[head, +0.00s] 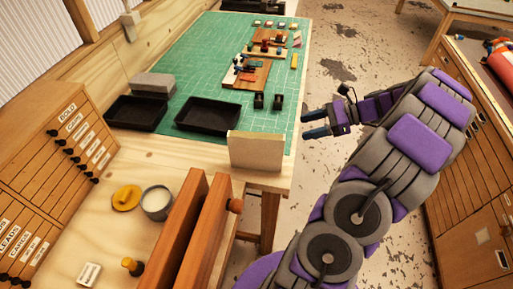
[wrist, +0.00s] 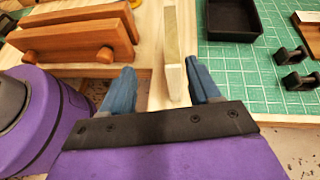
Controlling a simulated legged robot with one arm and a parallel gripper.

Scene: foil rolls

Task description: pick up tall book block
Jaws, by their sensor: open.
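The tall book block (head: 255,151) is a pale cream upright slab at the table's front edge, partly on the edge of the green mat in the picture. In the wrist view the block (wrist: 172,45) shows edge-on, lined up between my two fingers. My gripper (head: 310,124) has blue fingers and hangs off the table's right side, apart from the block in the head view. It also shows in the wrist view (wrist: 162,72), open and empty, with the fingers spread either side of the block's near end.
A wooden vise (head: 190,235) stands left of the block. Black trays (head: 208,115) and small dark blocks (head: 277,101) lie behind it on the green mat (head: 180,70). Floor right of the table is open; a cabinet (head: 470,180) stands far right.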

